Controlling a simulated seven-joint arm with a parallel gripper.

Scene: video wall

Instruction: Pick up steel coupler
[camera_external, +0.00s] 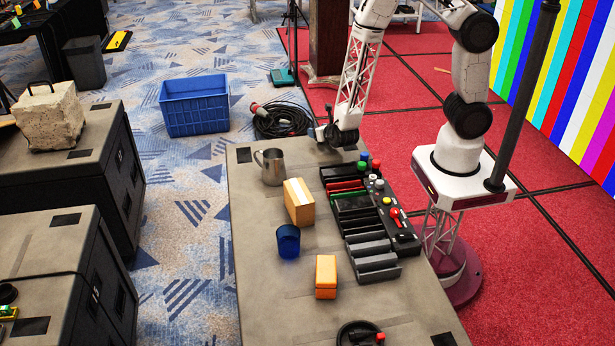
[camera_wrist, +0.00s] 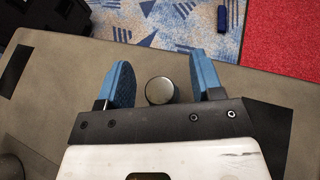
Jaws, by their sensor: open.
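A round, grey metal piece, which looks like the steel coupler (camera_wrist: 160,91), stands on the table in the wrist view. It lies between the two blue fingers of my gripper (camera_wrist: 162,78), with a visible gap on each side. My gripper is open and empty. In the external view my gripper (camera_external: 322,134) is low over the far end of the table, and I cannot make out the coupler there.
The grey table (camera_external: 262,322) holds a steel mug (camera_external: 272,167), a tan box (camera_external: 299,202), a blue cup (camera_external: 288,241), an orange box (camera_external: 326,277) and a rack of dark bars (camera_external: 365,225) near my arm. A blue crate (camera_external: 195,106) and coiled cable (camera_external: 281,120) lie on the floor.

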